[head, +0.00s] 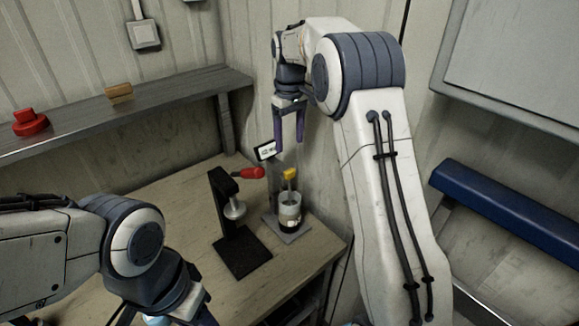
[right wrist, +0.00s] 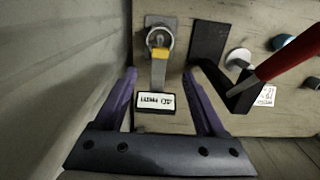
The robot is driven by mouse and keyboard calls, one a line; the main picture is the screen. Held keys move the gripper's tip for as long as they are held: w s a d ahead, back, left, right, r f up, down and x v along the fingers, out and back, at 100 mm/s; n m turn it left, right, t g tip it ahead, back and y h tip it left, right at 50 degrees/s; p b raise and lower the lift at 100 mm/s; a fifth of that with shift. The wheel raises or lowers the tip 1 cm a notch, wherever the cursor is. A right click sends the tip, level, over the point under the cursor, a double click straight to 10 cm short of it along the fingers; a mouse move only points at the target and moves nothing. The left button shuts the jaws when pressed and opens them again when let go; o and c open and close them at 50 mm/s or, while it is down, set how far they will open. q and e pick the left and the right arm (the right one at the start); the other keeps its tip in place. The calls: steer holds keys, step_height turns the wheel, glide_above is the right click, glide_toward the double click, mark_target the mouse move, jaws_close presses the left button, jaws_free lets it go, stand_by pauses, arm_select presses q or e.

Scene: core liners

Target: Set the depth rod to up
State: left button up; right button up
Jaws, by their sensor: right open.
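A clear cup-like holder (head: 288,210) with a dark lower part stands on a grey plate on the bench. A yellow-topped piece (head: 290,174) rises from it; I take this as the depth rod, but its setting is not readable. In the right wrist view the yellow piece (right wrist: 159,54) lies over the holder, ahead of the fingertips. A small white label (right wrist: 155,100) with a dark frame shows between the fingers. My right gripper (head: 288,142) is open and empty, pointing down above the holder. My left gripper (head: 190,308) is at the bottom edge, largely cut off.
A black stand (head: 238,250) with a red handle (head: 252,173) is just left of the holder. A shelf (head: 170,97) bears a red object (head: 30,122) and a tan block (head: 119,93). Walls are close behind and right.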

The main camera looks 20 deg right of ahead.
mark_target(289, 170)
step_height(289, 170, down, 10)
steer(key=shift+r+p, duration=0.1)
steer(key=shift+p, duration=1)
jaws_close()
stand_by(0.6)
